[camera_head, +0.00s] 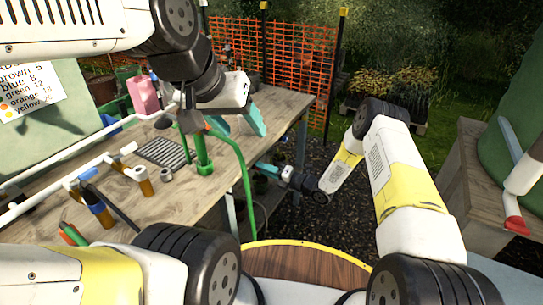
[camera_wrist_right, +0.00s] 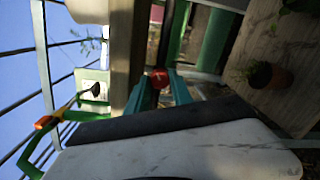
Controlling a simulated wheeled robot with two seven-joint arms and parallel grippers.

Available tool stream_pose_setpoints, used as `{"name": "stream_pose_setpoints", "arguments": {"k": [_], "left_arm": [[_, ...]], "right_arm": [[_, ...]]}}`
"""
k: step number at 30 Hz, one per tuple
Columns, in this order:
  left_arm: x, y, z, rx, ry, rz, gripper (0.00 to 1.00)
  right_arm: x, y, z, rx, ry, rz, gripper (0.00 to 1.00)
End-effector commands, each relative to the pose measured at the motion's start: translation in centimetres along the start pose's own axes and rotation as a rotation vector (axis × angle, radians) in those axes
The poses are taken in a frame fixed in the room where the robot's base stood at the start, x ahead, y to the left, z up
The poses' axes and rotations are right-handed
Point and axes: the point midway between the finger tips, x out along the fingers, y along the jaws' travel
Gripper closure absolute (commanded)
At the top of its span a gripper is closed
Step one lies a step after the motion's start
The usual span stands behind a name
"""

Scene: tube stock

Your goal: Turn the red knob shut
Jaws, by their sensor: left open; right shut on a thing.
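The red knob (camera_wrist_right: 159,77) shows in the right wrist view, between the two teal fingers of my right gripper (camera_wrist_right: 162,86), which is shut on it. In the head view my right gripper (camera_head: 268,168) is beside the table's right edge, near a table leg. I cannot make out the knob there. My left gripper (camera_head: 239,123) is open, its teal fingers apart and empty, above the right part of the table. It is away from the knob.
The wooden table (camera_head: 262,108) carries a green stand (camera_head: 203,160), a dark grate (camera_head: 163,153), white pipes and several short tubes. A green hose (camera_head: 248,185) hangs over its edge. An orange mesh fence (camera_head: 300,60) stands behind. A potted plant (camera_wrist_right: 268,78) shows in the wrist view.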

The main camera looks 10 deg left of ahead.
Motion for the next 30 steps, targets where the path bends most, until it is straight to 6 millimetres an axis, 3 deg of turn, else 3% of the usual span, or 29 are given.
{"name": "stream_pose_setpoints", "arguments": {"k": [30], "left_arm": [[0.0,0.0,0.0,0.0,0.0,0.0,0.43]], "right_arm": [[-0.05,-0.3,-0.25,-0.893,-0.044,0.004,1.0]]}}
